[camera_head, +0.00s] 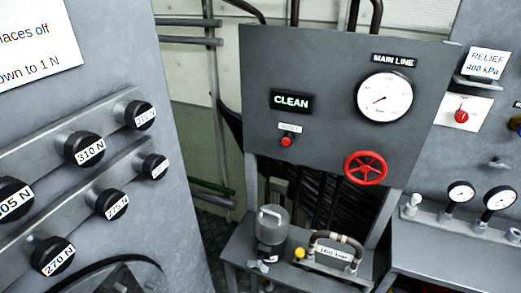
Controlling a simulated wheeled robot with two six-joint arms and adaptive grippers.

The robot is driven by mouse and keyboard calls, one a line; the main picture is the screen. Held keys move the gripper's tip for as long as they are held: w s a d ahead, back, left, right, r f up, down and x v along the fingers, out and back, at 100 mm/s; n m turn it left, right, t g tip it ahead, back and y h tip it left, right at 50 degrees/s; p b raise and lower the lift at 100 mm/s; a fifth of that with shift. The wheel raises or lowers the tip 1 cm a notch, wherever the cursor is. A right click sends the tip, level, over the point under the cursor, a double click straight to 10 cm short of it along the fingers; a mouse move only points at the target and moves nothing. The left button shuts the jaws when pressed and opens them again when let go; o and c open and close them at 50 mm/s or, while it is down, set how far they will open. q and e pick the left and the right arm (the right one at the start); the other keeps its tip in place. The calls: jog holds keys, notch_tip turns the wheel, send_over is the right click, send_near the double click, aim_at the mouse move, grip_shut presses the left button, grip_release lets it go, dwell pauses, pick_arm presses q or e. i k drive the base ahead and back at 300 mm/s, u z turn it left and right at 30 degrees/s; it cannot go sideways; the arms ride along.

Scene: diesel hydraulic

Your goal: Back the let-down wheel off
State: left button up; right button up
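A red spoked handwheel (365,168) is mounted low on the right side of the grey upright panel (325,75). It is the only red wheel in view, and I see no label naming it as the let-down wheel. Above it is a round white gauge (384,97) under a "MAIN LINE" plate (394,61); its needle points to the lower left. Nothing touches the wheel. Neither of my grippers shows in the head view.
Left, a grey panel carries several black knobs (85,149) marked in newtons. Right are a "RELIEF 400 kPa" sign (486,64) and small gauges (499,197). Space before the wheel looks clear.

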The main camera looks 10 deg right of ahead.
aim_at(365, 167)
jog(key=u, duration=0.7)
jog(key=k, duration=0.85)
jog(key=z, duration=1.75)
jog(key=i, duration=0.5)
jog(key=z, duration=0.05)
